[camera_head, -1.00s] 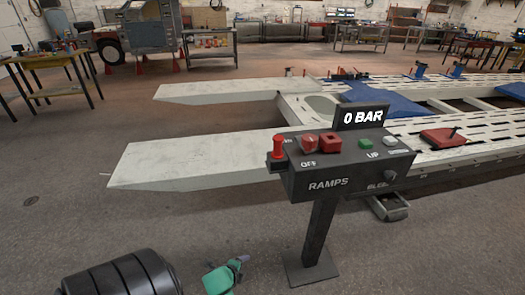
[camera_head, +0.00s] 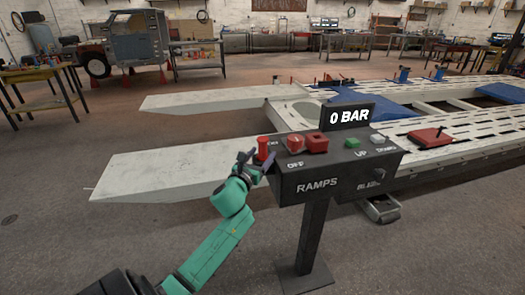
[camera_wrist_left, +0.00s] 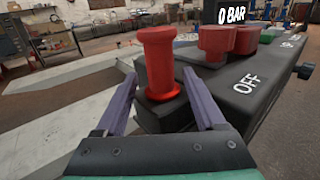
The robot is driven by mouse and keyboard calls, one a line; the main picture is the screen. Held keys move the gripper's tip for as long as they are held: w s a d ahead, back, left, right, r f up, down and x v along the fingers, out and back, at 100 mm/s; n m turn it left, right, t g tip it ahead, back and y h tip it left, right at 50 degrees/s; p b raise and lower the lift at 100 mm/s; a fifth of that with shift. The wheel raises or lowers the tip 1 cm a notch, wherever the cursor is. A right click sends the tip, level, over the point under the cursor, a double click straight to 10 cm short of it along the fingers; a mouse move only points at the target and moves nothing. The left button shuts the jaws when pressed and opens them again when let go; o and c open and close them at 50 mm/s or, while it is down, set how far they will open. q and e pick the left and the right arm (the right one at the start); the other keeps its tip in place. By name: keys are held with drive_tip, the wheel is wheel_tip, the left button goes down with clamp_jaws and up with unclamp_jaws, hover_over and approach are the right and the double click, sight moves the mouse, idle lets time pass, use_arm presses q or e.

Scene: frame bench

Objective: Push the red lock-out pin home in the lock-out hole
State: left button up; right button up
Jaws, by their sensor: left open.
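The red lock-out pin (camera_head: 263,148) stands upright at the left end of the dark control box (camera_head: 318,180) marked RAMPS. In the left wrist view the pin (camera_wrist_left: 158,62) is a red spool shape with a wide flange at its foot. The lock-out hole is hidden under the pin. My left gripper (camera_head: 253,160) is at the box's left end; in the left wrist view its two purple fingers (camera_wrist_left: 163,98) are open, one on each side of the pin, with gaps showing. My right gripper is not in view.
Red and green buttons (camera_head: 317,142) sit on the box top right of the pin, below a "0 BAR" display (camera_head: 348,116). The box stands on a post (camera_head: 313,235). Pale ramps (camera_head: 160,175) lie behind. The floor at front left is clear.

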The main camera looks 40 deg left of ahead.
sight(266, 149)
use_arm(q)
drive_tip(key=x, duration=0.4)
drive_tip(key=shift+w+d, duration=0.15)
drive_tip(key=shift+r, duration=0.15)
drive_tip(key=c, duration=0.4)
clamp_jaws()
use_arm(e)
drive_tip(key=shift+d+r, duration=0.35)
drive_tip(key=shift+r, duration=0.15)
